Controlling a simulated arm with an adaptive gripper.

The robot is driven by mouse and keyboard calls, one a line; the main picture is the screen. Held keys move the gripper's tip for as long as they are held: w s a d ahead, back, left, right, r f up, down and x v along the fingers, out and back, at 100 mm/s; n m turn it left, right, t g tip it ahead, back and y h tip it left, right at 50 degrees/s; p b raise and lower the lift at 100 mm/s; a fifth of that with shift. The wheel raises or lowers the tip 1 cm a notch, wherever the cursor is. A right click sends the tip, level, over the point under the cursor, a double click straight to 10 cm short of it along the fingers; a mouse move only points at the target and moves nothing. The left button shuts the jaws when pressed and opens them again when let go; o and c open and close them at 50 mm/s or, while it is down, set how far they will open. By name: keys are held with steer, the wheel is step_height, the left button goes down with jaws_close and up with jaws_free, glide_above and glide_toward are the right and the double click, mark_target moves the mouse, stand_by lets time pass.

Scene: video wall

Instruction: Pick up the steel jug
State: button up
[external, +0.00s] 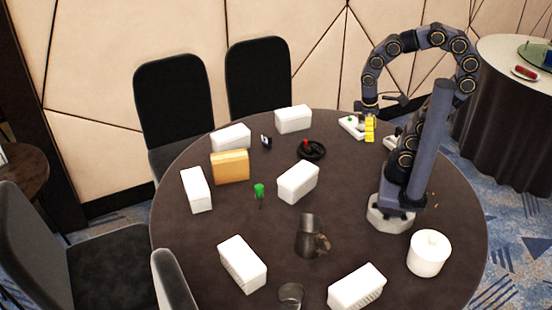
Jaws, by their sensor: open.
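The steel jug (306,238) looks like the dark grey metallic vessel with a handle on its right side. It stands upright on the round table, in front of and left of my arm's base. My gripper (369,130), with yellow fingers, points down near the back right of the table, well away from the jug. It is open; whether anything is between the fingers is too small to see. A white item (351,126) lies just left of the gripper.
The round dark table (235,225) holds several white boxes, including one (298,182) behind the jug. Also on it are an orange box (230,166), a green-topped item (259,191), a black dish (312,150), a white lidded pot (429,253) and a dark cup (290,295).

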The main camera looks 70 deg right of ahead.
steer(key=w+a+f+n+h, duration=0.2)
steer(key=w+f+n, duration=0.1)
steer(key=w+n, duration=0.3)
steer(key=n+t+y, duration=0.2)
steer(key=n, duration=2)
glide_toward(328, 244)
steer(key=f, duration=0.6)
steer(key=shift+w+f, duration=0.15)
steer(key=shift+w, duration=0.25)
steer(key=shift+a+f+n, duration=0.1)
steer(key=shift+f+n, duration=0.2)
steer(key=shift+n, duration=0.1)
steer(key=f, duration=0.5)
steer(key=shift+s+f, duration=0.1)
steer(key=shift+s, duration=0.2)
steer(key=shift+f, duration=1.05)
jaws_close()
